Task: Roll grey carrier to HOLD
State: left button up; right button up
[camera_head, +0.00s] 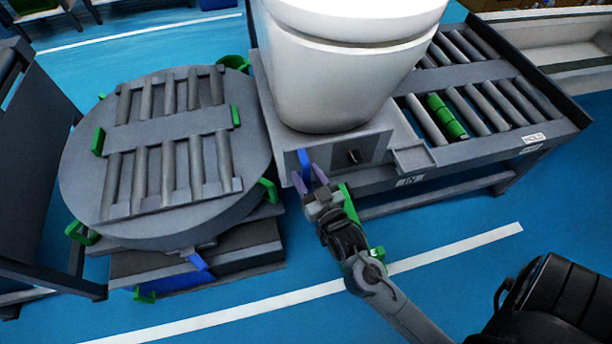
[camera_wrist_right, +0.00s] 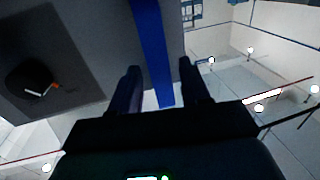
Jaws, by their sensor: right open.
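The grey carrier (camera_head: 283,140) sits on the roller line with a large white toilet (camera_head: 335,80) on it. Its front face has a dark panel with a black knob (camera_head: 353,156) and an upright blue handle (camera_head: 304,163). My right gripper (camera_head: 311,176) is open at that handle. In the right wrist view the blue handle (camera_wrist_right: 150,45) passes between the two open fingers (camera_wrist_right: 160,68); contact cannot be told. A label that seems to read HOLD (camera_head: 533,138) is on the right end of the line, and an IN label (camera_head: 410,181) is nearer the carrier. My left gripper is not in view.
A round grey turntable (camera_head: 88,180) with rollers and green stops stands at the left. Right of the carrier, the line's rollers (camera_head: 490,107) are clear except for a green roller piece (camera_head: 446,117). A small grey tray (camera_head: 414,159) juts out beside the carrier.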

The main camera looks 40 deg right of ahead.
jog(key=shift+w+d, duration=0.15)
jog(key=shift+w, duration=0.4)
jog(key=shift+c, duration=0.3)
jog(key=shift+s, duration=0.1)
grip_shut()
